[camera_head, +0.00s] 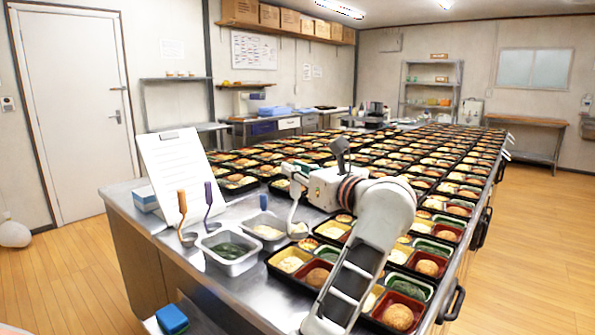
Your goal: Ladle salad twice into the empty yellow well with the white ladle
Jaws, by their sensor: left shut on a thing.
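My left gripper (303,183) reaches in over the trays and is shut on the white ladle (294,205). The ladle hangs down, its bowl (298,229) just right of a steel pan (264,227) of pale food that looks like salad. I cannot tell whether the bowl holds food. The nearest bento tray (288,283) has a yellow well (291,260) with pale food in it. My arm covers part of the trays to the right, and I cannot pick out an empty yellow well. My right gripper is not in view.
A steel pan of dark greens (230,250) stands at the front. Orange-handled (182,203) and purple-handled (208,195) ladles stand to the left by a white clipboard (174,170). Many filled trays (390,165) cover the counter.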

